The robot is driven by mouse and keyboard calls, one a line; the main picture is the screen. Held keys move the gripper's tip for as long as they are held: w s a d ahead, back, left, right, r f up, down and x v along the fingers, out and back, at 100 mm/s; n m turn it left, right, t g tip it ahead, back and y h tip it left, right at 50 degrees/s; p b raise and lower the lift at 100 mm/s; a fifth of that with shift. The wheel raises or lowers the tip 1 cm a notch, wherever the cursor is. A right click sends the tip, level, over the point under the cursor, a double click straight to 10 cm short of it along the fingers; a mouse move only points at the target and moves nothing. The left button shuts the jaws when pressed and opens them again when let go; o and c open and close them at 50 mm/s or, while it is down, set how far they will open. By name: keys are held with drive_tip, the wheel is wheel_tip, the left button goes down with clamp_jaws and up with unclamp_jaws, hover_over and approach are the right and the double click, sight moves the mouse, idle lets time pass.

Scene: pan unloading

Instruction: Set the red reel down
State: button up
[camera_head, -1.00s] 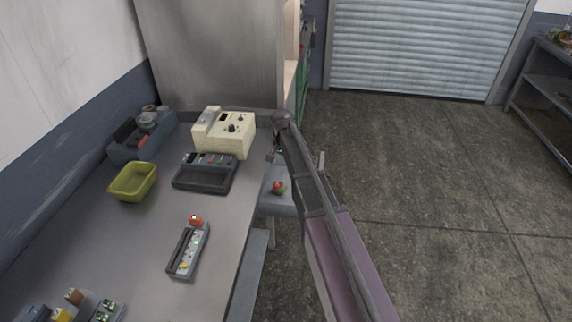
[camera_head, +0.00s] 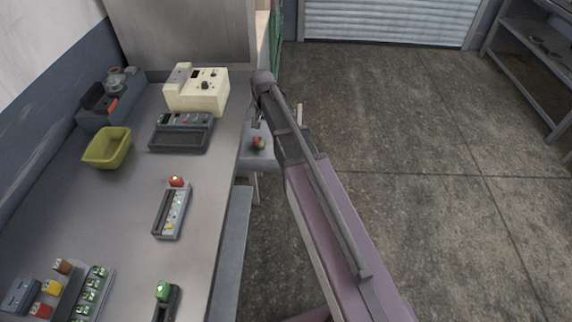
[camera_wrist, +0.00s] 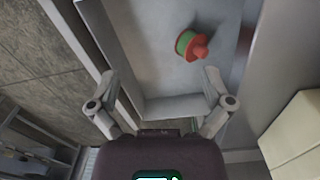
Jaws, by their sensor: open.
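The red reel (camera_wrist: 190,45), with a green band around its middle, lies on its side on a flat grey surface with raised edges (camera_wrist: 165,104) in the wrist view. In the head view the reel (camera_head: 258,143) is small, on a low grey surface just right of the workbench. My gripper (camera_wrist: 160,78) is open, its two fingers spread wide. The reel is beyond the fingertips, nearer the right finger, and nothing is between the fingers. In the head view my gripper (camera_head: 257,122) is partly hidden by my arm, just above the reel.
The workbench (camera_head: 125,225) holds a cream device (camera_head: 197,97), a dark grey tray (camera_head: 181,138), a yellow-green bin (camera_head: 107,149) and a slim grey holder (camera_head: 171,213) with a red-topped piece (camera_head: 176,181). Open floor (camera_head: 420,180) lies to the right.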

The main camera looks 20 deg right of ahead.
drive_tip(key=s+d+n, duration=0.2)
drive_tip(key=s+n, duration=0.3)
drive_tip(key=s, duration=1.6)
drive_tip(key=shift+c, duration=0.2)
